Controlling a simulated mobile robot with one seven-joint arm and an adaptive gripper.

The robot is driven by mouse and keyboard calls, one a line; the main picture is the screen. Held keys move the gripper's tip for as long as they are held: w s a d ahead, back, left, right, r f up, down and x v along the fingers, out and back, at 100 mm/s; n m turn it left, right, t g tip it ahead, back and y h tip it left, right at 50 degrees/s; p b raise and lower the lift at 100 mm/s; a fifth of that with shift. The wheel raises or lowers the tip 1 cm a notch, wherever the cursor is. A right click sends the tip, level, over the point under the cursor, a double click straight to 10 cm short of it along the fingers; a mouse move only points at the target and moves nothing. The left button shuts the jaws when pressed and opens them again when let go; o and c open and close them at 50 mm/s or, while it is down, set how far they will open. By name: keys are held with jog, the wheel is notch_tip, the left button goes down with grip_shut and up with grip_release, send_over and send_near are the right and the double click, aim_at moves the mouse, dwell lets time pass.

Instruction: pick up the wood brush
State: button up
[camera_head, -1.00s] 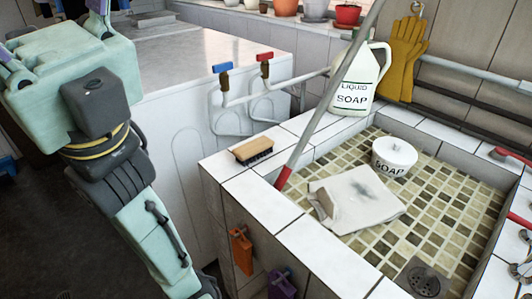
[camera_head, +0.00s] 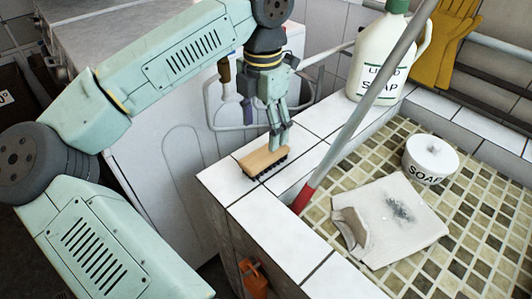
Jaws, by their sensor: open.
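The wood brush (camera_head: 261,161) lies on the white tiled rim of the sink, near its left corner. It has a light wooden back on top and dark bristles below. My gripper (camera_head: 279,144) points down at the right end of the brush, with its fingertips right at the wooden back. The fingers are open. I cannot tell whether they touch the brush.
A mop-like pole (camera_head: 362,112) with a red end leans across the sink rim just right of the brush. A liquid soap jug (camera_head: 379,72) stands behind on the rim. In the basin are a stained cloth (camera_head: 393,222) and a white soap pot (camera_head: 431,157). Yellow gloves (camera_head: 446,48) hang behind.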

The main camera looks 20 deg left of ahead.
aim_at(265, 154)
jog(key=f+p, duration=0.1)
jog(key=f, duration=0.3)
jog(key=f+p, duration=0.1)
jog(key=f, duration=0.3)
jog(key=shift+w+d+f, duration=0.15)
jog(key=shift+w+f, duration=0.05)
jog(key=shift+c, duration=0.6)
jog(key=c, duration=1.2)
